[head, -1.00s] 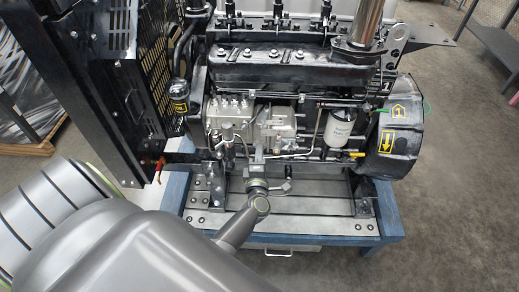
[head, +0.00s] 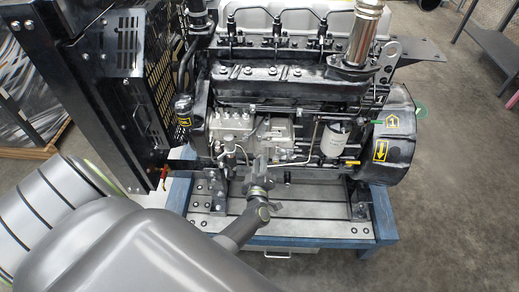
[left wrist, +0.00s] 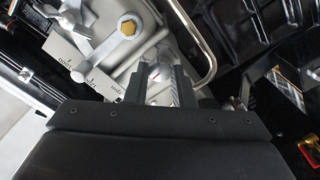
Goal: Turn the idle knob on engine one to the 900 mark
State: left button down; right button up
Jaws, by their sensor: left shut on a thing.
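In the left wrist view, my left gripper's fingers (left wrist: 160,72) are closed around a small pale knob (left wrist: 160,67) with a reddish mark. The fingers hide most of the knob. Pale scale plates (left wrist: 72,57) with upside-down numbers lie left of the fingers. The knob's exact setting cannot be read. My right gripper is not in view.
A yellow-headed bolt on a lever (left wrist: 128,27) and a bent metal pipe (left wrist: 200,50) lie close to the fingers. The engine stands on a blue-framed stand (head: 388,232). A white oil filter (head: 336,138) is to the right, a black guard (head: 130,70) to the left.

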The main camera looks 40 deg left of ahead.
pick_arm(q)
jog(key=shift+m, duration=0.5)
jog(key=c, duration=1.2)
grip_release()
jog(key=shift+c, duration=0.2)
